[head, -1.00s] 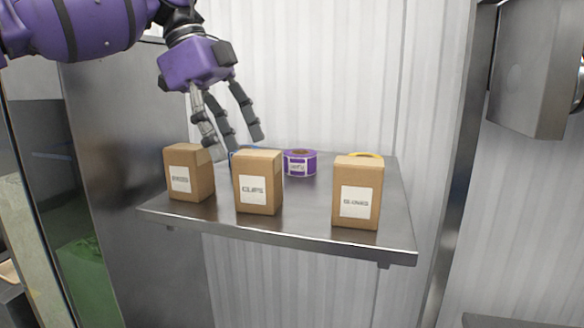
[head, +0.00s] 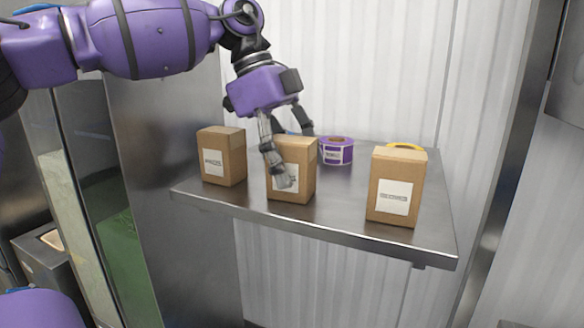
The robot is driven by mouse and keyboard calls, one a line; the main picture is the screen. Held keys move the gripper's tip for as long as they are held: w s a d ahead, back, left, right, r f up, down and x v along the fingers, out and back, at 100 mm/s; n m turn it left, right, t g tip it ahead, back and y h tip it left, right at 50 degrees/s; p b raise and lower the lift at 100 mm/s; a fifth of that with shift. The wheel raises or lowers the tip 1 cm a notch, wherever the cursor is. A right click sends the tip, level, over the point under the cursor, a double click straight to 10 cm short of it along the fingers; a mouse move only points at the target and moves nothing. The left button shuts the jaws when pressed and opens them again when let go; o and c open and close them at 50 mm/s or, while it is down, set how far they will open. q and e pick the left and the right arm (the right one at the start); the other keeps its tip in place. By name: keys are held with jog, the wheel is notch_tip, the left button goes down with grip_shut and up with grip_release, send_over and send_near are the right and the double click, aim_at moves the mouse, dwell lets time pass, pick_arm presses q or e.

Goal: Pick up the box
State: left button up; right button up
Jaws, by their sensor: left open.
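Three brown cardboard boxes with white labels stand upright on a metal shelf (head: 345,222): a left box (head: 230,142), a middle box (head: 303,152) and a right box (head: 413,164). My left gripper (head: 288,160) points down at the middle box and is open. One finger is in front of the box and covers part of its label. Other fingers are behind or above the box's top edge. I cannot tell whether any finger touches it. The box rests on the shelf. My right gripper is not in view.
A purple tape roll (head: 336,150) stands behind the boxes, and a yellow ring-like thing (head: 405,146) shows behind the right box. A corrugated wall (head: 390,70) closes off the back. The shelf is bare between the middle and right boxes.

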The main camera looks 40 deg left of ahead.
pick_arm(q)
jog(key=shift+c, duration=0.4)
jog(key=shift+r, duration=0.1)
jog(key=c, duration=1.3)
